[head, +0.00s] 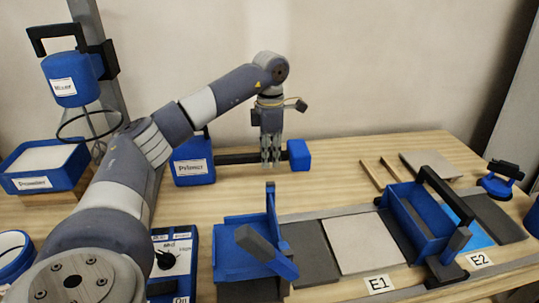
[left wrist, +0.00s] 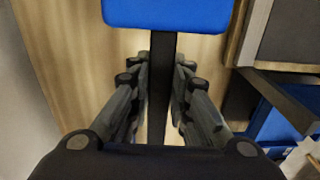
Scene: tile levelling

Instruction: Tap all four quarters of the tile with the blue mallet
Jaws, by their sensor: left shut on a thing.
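The blue mallet has a blue block head (head: 299,155) and a black handle (head: 236,158), lying level toward the back of the table. My left gripper (head: 270,161) points down and is shut on the handle, close to the head. In the left wrist view the handle (left wrist: 161,90) runs between the fingers and the blue head (left wrist: 166,14) is at the top. A pale tile (head: 362,246) lies flat behind the E1 label, to the right of the mallet and nearer the front. My right gripper is not in view.
A blue primer container (head: 194,166) stands left of the mallet. A blue trowel-like tool (head: 262,245) and a blue box-shaped tool (head: 413,222) flank the pale tile. A spare tile (head: 430,164) and two wooden strips lie at the back. Table behind the pale tile is clear.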

